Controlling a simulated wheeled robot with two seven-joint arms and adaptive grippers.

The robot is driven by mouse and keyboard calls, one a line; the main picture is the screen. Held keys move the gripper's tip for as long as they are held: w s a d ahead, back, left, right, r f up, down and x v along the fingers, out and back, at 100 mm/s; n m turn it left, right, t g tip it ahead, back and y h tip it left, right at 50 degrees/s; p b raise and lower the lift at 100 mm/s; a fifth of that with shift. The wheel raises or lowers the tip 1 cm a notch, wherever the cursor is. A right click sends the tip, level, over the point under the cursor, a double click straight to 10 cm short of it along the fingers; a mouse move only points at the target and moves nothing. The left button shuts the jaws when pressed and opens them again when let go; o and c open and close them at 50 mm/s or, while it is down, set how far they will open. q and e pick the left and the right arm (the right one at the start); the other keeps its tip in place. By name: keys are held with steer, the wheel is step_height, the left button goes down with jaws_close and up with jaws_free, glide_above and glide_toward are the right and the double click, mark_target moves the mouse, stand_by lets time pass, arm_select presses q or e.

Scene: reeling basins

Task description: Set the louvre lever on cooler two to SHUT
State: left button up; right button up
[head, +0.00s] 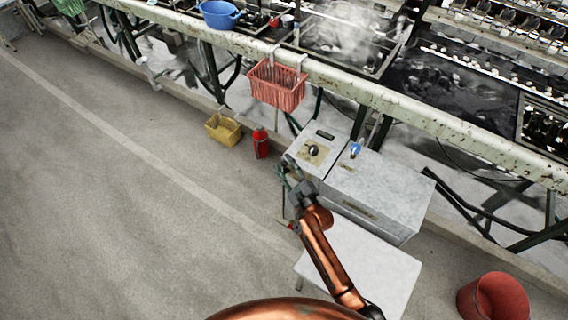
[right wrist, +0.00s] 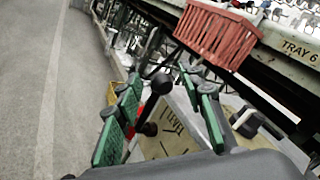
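Two grey box-shaped units stand side by side, a left one (head: 322,134) and a right one (head: 385,190). I cannot read which is cooler two. In the right wrist view, a lever with a black ball end (right wrist: 160,83) stands between my fingers, above a pale plate (right wrist: 172,136) with dark lettering that I cannot fully read. My right gripper (right wrist: 160,118) is open around the lever, with green pads on both sides and gaps visible. In the head view, my right gripper (head: 288,170) is at the left unit's near-left side and hides the lever. My left gripper is not in view.
A dark knob (head: 313,150) and a blue knob (head: 355,150) sit on the unit tops. A red basket (head: 276,86) hangs from the rail. A yellow basket (head: 222,130) and red extinguisher (head: 261,142) stand behind. A red bucket (head: 493,298) is right. The left floor is clear.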

steer(key=shift+w+a, duration=0.15)
steer(key=shift+w, duration=0.2)
steer(key=shift+c, duration=0.2)
jaws_close()
stand_by(0.4)
